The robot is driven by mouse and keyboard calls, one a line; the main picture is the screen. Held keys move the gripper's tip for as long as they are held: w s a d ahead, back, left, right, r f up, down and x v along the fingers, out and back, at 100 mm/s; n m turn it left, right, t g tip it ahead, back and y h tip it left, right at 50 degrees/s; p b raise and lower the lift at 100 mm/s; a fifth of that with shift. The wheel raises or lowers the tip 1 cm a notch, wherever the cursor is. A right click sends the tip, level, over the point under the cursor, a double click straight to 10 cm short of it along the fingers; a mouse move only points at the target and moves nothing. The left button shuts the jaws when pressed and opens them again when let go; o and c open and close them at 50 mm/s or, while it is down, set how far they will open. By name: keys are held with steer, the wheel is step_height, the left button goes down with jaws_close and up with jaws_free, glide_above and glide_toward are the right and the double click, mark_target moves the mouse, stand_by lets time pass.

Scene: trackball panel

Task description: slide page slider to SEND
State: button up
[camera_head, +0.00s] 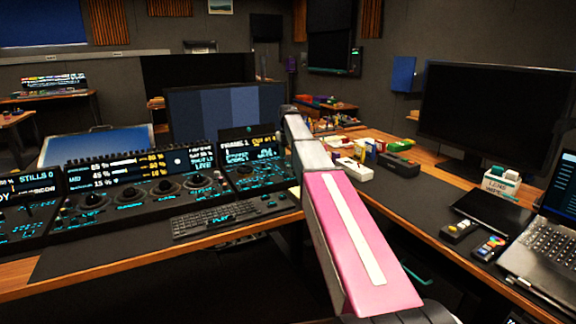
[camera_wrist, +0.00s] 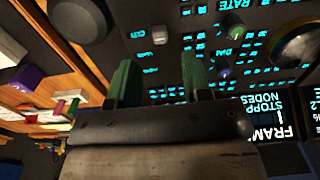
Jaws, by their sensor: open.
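The right-hand control panel (camera_head: 252,165), with a lit screen reading FRAME 1, stands beside my pink arm in the head view. My arm hides its right part. In the wrist view, my gripper (camera_wrist: 158,74) shows two green fingers, apart and with nothing between them, over the dark panel face with cyan labels (camera_wrist: 215,50). A small light-grey cap (camera_wrist: 160,35) sits just beyond the gap between the fingers, apart from them; I cannot tell whether it is the page slider. No SEND label is readable.
A large dark round knob (camera_wrist: 85,20) is at upper left. The wooden desk edge (camera_wrist: 75,55) lies left. A keyboard (camera_head: 215,218) and trackball panel (camera_head: 140,190) are left of my arm.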

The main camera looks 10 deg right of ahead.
mark_target(288, 167)
step_height(288, 167, down, 6)
stand_by(0.4)
jaws_close()
